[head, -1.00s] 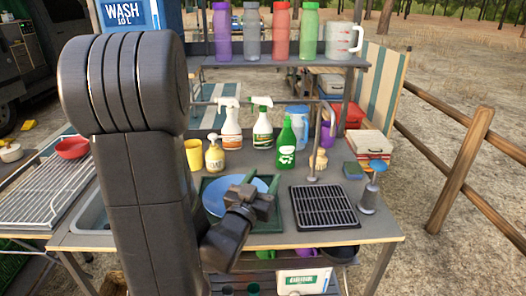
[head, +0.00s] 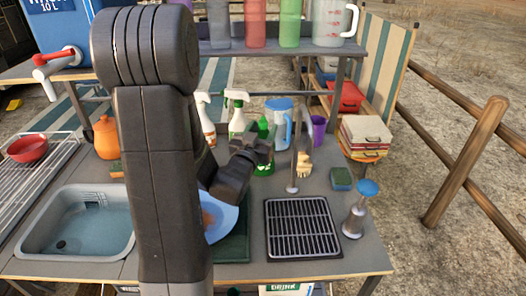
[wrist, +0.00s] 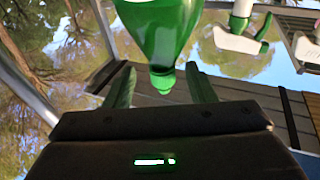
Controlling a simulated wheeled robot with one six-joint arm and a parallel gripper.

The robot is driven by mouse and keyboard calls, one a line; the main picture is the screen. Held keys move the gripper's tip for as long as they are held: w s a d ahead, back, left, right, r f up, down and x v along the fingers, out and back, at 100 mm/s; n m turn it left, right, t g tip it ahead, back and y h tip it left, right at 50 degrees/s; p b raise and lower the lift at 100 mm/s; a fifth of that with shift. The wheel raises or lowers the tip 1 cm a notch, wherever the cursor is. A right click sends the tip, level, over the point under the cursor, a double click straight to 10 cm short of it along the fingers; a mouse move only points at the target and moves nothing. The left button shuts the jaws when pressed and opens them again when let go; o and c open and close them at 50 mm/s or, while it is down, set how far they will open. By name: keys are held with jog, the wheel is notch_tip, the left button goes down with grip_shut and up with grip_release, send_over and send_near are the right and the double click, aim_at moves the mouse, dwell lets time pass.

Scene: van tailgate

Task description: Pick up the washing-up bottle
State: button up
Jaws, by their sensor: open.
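The washing-up bottle is green with a green cap (head: 263,125). It stands at the back of the counter, partly hidden behind my gripper (head: 262,150) in the head view. In the wrist view the green bottle (wrist: 160,28) looks upside down at the top, its cap pointing down the picture. My gripper (wrist: 160,90) is open, with one finger on each side of the cap and gaps showing on both sides. The fingers do not visibly touch the bottle.
Two spray bottles (head: 237,118) stand left of the bottle, a blue jug (head: 280,125) right behind it. A tap (head: 294,165) and brush (head: 304,164) are close on the right. A black rack (head: 302,228) and blue plate (head: 222,222) lie in front.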

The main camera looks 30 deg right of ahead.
jog(key=p+x, duration=0.1)
jog(key=x, duration=0.3)
jog(key=shift+w+r, duration=0.1)
jog(key=shift+r, duration=0.1)
jog(key=shift+a, duration=0.1)
grip_shut()
jog(key=shift+r, duration=0.1)
